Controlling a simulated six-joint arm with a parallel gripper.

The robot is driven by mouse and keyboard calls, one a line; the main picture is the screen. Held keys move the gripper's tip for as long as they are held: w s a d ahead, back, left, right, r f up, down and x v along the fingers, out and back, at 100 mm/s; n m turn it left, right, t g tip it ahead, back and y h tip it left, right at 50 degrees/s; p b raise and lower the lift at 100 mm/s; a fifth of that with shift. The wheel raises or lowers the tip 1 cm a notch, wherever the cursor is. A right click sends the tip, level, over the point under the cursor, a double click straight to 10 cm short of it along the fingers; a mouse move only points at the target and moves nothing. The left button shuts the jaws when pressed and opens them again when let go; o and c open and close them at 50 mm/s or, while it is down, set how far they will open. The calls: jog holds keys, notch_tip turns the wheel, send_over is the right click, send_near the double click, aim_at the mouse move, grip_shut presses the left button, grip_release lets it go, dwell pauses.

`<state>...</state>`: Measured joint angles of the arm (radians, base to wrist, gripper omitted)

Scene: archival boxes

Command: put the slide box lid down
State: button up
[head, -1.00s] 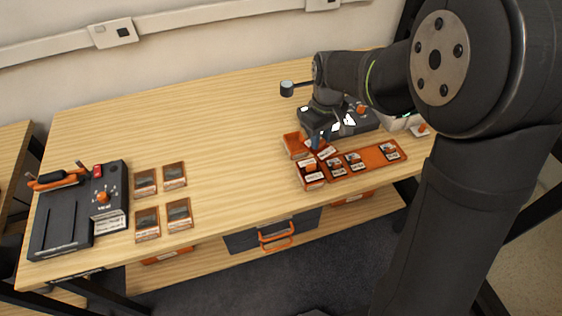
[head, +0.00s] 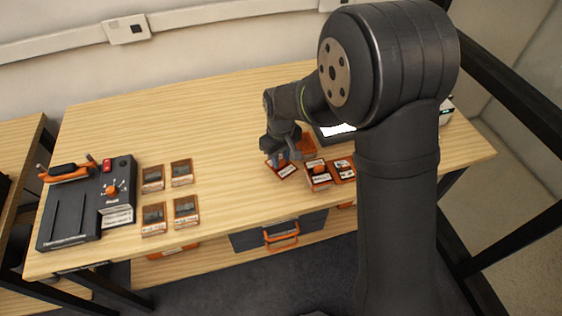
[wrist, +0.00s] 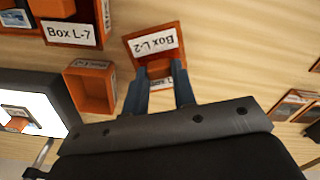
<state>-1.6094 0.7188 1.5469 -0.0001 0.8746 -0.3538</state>
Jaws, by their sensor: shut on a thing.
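My gripper (head: 283,153) is shut on the slide box lid (head: 288,172), which is orange with a white label. In the wrist view the lid (wrist: 142,42) shows "Box L-2" upside down, and my two blue-grey fingertips (wrist: 159,82) sit either side of its orange middle part. In the head view the lid is left of the row of labelled boxes, over bare wood. I cannot tell whether it touches the table. An open orange box (wrist: 91,88) stands beside it in the wrist view and is partly hidden behind my gripper in the head view (head: 308,146).
Labelled orange boxes (head: 319,177) stand close on the right; one reads "Box L-7" (wrist: 72,33). A device with a lit screen (head: 338,130) is behind them, partly hidden by my arm. Several framed slides (head: 185,210) and a black device (head: 88,205) are at left. Wood between is clear.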

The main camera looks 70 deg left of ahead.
aim_at(281, 161)
jog(key=shift+f, duration=1.15)
jog(key=shift+f, duration=0.15)
jog(key=o, duration=1)
jog(key=shift+c, duration=0.2)
notch_tip(281, 161, up, 12)
